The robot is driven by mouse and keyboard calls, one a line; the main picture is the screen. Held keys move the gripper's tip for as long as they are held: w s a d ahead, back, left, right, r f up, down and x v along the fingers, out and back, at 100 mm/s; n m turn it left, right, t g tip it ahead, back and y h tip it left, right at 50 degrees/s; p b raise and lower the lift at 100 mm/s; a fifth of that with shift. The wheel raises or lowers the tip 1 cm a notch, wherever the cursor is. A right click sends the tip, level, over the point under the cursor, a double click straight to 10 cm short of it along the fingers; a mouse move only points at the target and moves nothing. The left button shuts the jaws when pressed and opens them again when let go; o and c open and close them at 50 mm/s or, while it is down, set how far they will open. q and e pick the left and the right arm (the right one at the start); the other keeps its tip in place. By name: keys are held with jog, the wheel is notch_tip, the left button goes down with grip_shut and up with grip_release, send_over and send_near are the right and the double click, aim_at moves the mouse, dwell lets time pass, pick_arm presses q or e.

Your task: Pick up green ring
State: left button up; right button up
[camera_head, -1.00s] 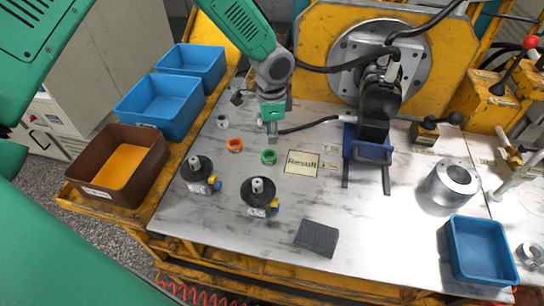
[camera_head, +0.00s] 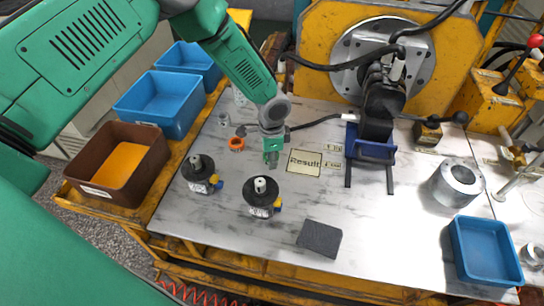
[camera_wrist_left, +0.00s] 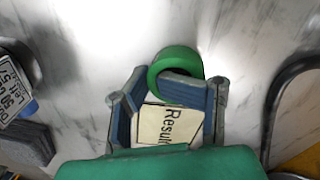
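The green ring (camera_wrist_left: 174,58) shows in the left wrist view, near and partly between the tips of my left gripper (camera_wrist_left: 178,88). The two blue-grey fingers are spread apart on either side of it, and the lower part of the ring's opening faces the gripper. In the head view my left gripper (camera_head: 271,162) points down at the table, left of the "Result" label, and hides the ring. I cannot tell whether the fingers touch the ring. My right gripper is not in view.
An orange ring (camera_head: 237,143) lies just left of the gripper. Two black motor parts (camera_head: 198,172) (camera_head: 262,195) stand nearer the front. The "Result" label (camera_head: 304,162) lies to the right, with a blue stand (camera_head: 372,150) beyond it. A dark grey block (camera_head: 319,238) lies in front.

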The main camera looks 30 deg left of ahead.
pick_arm(q)
jog(key=shift+a, duration=0.3)
grip_shut()
jog(key=shift+d, duration=0.35)
jog(key=shift+w+r, duration=0.1)
jog(key=shift+r, duration=0.35)
notch_tip(320, 180, up, 9)
jog(key=shift+p, duration=0.35)
